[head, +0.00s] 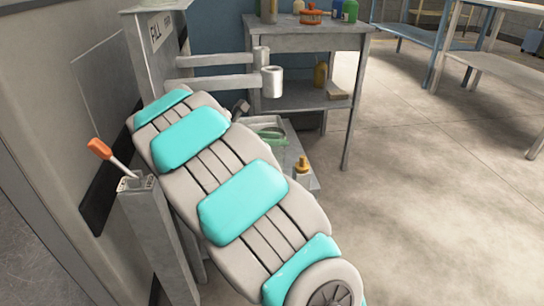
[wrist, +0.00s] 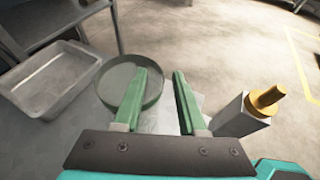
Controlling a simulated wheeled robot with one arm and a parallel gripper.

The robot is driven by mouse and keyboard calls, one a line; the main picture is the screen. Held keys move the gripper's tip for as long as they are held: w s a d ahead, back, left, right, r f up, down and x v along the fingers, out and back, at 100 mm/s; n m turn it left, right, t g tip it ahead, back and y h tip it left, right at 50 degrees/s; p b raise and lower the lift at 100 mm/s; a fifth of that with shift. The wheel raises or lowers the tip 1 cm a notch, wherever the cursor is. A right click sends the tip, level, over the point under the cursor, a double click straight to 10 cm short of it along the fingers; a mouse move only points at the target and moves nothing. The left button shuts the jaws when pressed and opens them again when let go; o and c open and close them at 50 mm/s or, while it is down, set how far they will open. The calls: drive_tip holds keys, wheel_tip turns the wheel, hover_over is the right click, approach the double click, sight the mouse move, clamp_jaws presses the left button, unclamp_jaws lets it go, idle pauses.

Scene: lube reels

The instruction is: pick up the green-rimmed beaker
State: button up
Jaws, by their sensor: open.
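The green-rimmed beaker (wrist: 113,82) shows in the wrist view as a wide round vessel on a grey surface. Its green rim (head: 272,136) is partly visible in the head view, beyond my arm. My gripper (wrist: 163,75) is open, with two green fingers and nothing held between them. In the wrist view the left finger overlaps the right part of the beaker, and the right finger is clear of it to the right. I cannot tell whether the left finger touches the beaker. My gripper cannot be made out in the head view, where my arm fills the middle.
A grey tray (wrist: 45,82) lies left of the beaker. A grey block with a brass top (wrist: 248,112) stands to the right; its brass top (head: 302,166) shows in the head view. A white cup-like fitting (head: 272,83) projects above, before a bench (head: 305,42) carrying bottles.

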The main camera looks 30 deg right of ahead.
drive_tip(key=shift+c, duration=0.2)
clamp_jaws()
drive_tip(key=shift+f, duration=0.1)
idle(1.0)
